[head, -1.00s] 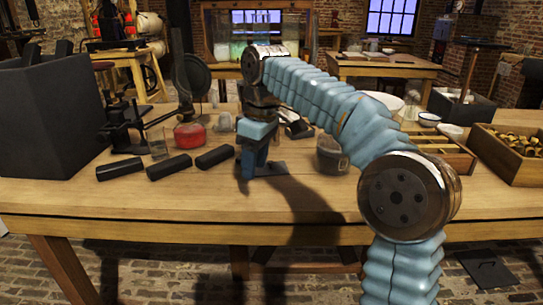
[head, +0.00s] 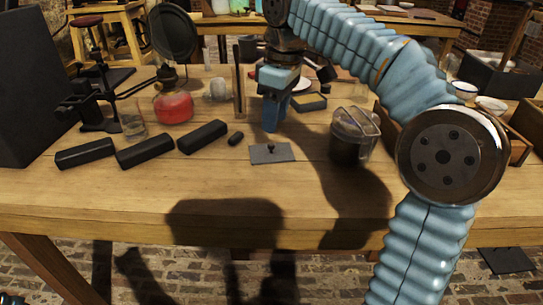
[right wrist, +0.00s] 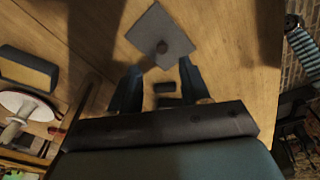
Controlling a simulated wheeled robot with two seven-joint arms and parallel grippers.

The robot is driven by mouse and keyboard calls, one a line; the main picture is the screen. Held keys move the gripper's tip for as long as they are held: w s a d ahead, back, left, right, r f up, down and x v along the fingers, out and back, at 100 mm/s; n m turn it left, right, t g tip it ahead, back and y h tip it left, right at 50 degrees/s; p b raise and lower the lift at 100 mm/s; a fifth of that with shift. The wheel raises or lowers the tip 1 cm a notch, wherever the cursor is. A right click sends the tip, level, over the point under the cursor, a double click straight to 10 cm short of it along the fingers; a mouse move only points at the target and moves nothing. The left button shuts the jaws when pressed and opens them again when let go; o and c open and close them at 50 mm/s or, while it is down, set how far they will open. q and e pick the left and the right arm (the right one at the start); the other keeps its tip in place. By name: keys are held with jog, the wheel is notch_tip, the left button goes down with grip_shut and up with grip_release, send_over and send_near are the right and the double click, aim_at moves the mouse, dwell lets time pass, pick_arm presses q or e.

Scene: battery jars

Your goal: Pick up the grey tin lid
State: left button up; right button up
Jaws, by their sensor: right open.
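The grey tin lid (head: 262,157) is a flat square plate with a small dark knob. It lies on the wooden bench, near the middle of the head view. In the right wrist view the lid (right wrist: 155,27) lies just beyond the fingertips, its knob roughly in line with the gap between them. My right gripper (head: 271,127) has blue fingers pointing down, slightly above the lid in the head picture. In the right wrist view the right gripper (right wrist: 160,68) is open, with nothing held. My left gripper is out of view.
Right of the lid stands a glass jar (head: 354,137) with dark contents. A red lamp (head: 173,107) and a glass beaker (head: 132,125) stand farther left. The bench front is clear.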

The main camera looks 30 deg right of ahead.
aim_at(271, 144)
jog(key=f, duration=0.4)
jog(key=f+b, duration=0.1)
jog(key=f, duration=0.1)
jog(key=shift+w+a+f, duration=0.15)
jog(key=shift+a, duration=0.15)
grip_shut()
